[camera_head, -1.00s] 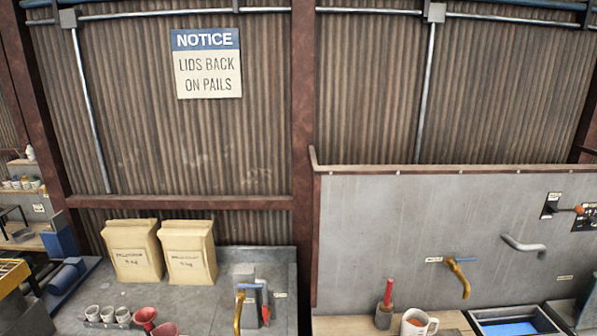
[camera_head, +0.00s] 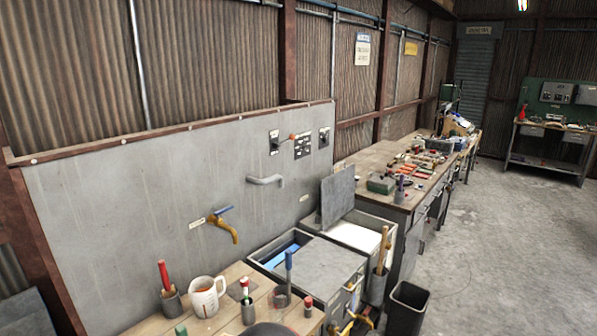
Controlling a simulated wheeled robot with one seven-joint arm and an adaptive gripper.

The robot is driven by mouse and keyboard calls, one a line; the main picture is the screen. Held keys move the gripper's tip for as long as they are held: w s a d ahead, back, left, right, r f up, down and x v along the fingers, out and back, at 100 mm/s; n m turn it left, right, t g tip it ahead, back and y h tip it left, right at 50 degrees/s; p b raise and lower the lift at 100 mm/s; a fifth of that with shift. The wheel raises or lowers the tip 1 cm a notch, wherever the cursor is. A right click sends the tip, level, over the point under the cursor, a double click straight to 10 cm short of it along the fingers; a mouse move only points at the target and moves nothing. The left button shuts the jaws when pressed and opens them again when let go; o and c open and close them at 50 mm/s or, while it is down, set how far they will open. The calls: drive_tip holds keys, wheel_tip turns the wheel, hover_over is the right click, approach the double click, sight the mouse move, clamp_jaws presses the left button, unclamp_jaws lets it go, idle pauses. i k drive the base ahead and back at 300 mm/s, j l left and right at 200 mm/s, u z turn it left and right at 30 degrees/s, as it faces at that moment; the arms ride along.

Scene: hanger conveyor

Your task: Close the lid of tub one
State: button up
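Two tubs stand side by side against the grey splash panel. The farther tub (camera_head: 377,243) has a white inside, and its flat grey lid (camera_head: 338,193) stands raised at its left. The nearer tub (camera_head: 262,260) shows blue inside at its back left. A flat grey cover (camera_head: 320,266) lies over the rest of it. Small labels are on the panel, but I cannot read them or tell which tub is number one. My gripper is not in view.
A wooden bench in front holds a white mug (camera_head: 207,296), a red-handled tool in a cup (camera_head: 170,290) and other small items. A brass tap (camera_head: 225,228) juts from the panel. A black bin (camera_head: 407,307) stands on the floor. Open concrete floor (camera_head: 480,240) lies right.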

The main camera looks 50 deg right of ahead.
sight(338, 188)
drive_tip(key=z, duration=1.8)
drive_tip(key=i+l+u, duration=0.15)
drive_tip(key=i+l, duration=0.8)
drive_tip(key=i, duration=0.3)
drive_tip(key=i+l+u, duration=0.15)
drive_tip(key=i+l, duration=0.95)
drive_tip(key=i, duration=0.1)
